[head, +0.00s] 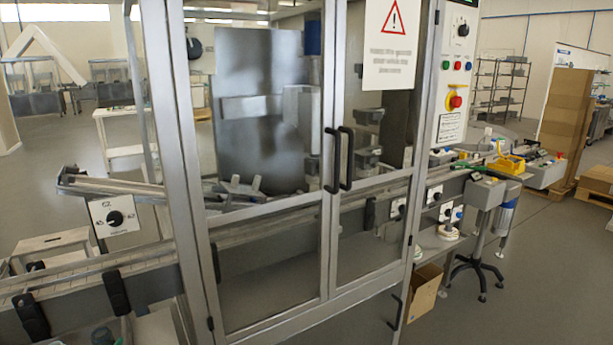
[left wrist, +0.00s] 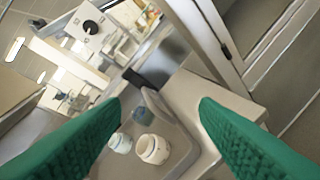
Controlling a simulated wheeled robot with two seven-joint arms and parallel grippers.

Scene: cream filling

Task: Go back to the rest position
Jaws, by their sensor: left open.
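My left gripper (left wrist: 160,100) shows in the left wrist view as two green textured fingers, spread apart with nothing between their tips. Below and between them, a white jar (left wrist: 153,149) and a second pale jar (left wrist: 121,143) stand on a light tray-like surface (left wrist: 185,115), beside a blue-grey round object (left wrist: 141,115). The gap between the fingers and the jars is hard to judge. Neither gripper shows in the head view, and my right gripper is in no frame.
A machine with a metal-framed glass cabinet (head: 327,150) fills the middle of the head view. A conveyor (head: 80,280) runs through it. A control panel (head: 453,80) with a red emergency button is at its right. A cardboard box (head: 424,292) sits low. Open floor (head: 540,270) lies right.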

